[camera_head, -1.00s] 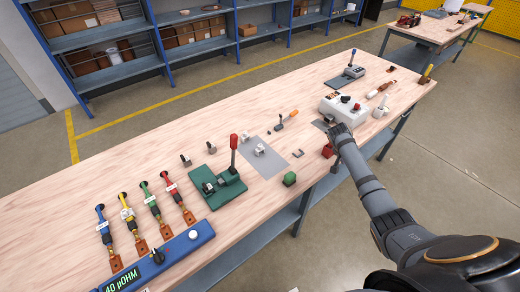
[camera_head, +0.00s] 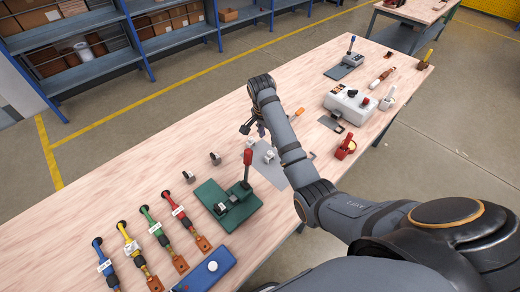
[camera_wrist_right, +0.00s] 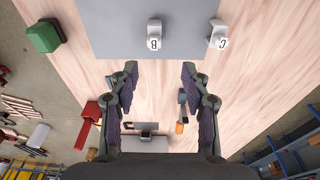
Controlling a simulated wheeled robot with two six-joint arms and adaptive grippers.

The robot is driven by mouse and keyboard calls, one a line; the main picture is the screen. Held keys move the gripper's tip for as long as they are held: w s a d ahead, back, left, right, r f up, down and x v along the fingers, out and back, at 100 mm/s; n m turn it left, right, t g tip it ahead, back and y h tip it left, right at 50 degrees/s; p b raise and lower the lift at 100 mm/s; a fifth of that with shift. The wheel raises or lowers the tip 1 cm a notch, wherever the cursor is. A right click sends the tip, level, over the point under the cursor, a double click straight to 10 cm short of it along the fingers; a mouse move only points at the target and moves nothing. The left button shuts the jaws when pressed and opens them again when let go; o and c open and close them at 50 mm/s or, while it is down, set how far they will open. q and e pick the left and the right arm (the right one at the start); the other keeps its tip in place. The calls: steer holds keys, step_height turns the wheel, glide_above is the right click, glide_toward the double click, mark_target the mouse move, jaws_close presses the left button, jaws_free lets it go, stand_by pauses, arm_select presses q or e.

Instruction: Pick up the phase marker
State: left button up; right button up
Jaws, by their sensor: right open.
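Two small phase markers with round white lettered tags show in the right wrist view. Marker B (camera_wrist_right: 154,38) stands on the grey mat (camera_wrist_right: 100,30), and marker C (camera_wrist_right: 219,38) is at the mat's edge. In the head view, a white-tagged marker (camera_head: 269,155) stands on the mat, just beyond my right forearm. Two similar small pieces stand left of the mat, one left (camera_head: 188,176) and one right (camera_head: 215,158). My right gripper (camera_wrist_right: 159,82) is open and empty, its fingers apart, with both lettered markers ahead of its tips. My left gripper is not in view.
A green base with a red-handled lever (camera_head: 228,205) stands beside the mat. A green block (camera_wrist_right: 45,36) and a red object (camera_wrist_right: 90,115) lie off to the wrist view's left. An orange-handled tool (camera_wrist_right: 180,125) is nearby. The far-left bench top is clear.

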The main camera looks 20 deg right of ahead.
mark_target(270, 153)
steer(key=f, duration=0.2)
steer(key=s+d+f+p, duration=0.1)
steer(key=f, duration=0.1)
step_height(270, 153, down, 2)
steer(key=shift+w+a+f+p, duration=0.15)
steer(key=shift+f+p, duration=0.05)
steer(key=shift+p, duration=0.3)
step_height(270, 153, down, 3)
steer(key=shift+r+p, duration=0.1)
steer(key=shift+p, duration=0.2)
steer(key=shift+f, duration=0.6)
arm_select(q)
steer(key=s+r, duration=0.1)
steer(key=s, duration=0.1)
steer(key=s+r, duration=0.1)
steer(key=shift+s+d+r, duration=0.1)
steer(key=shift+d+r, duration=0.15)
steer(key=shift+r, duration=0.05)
arm_select(e)
steer(key=c, duration=0.9)
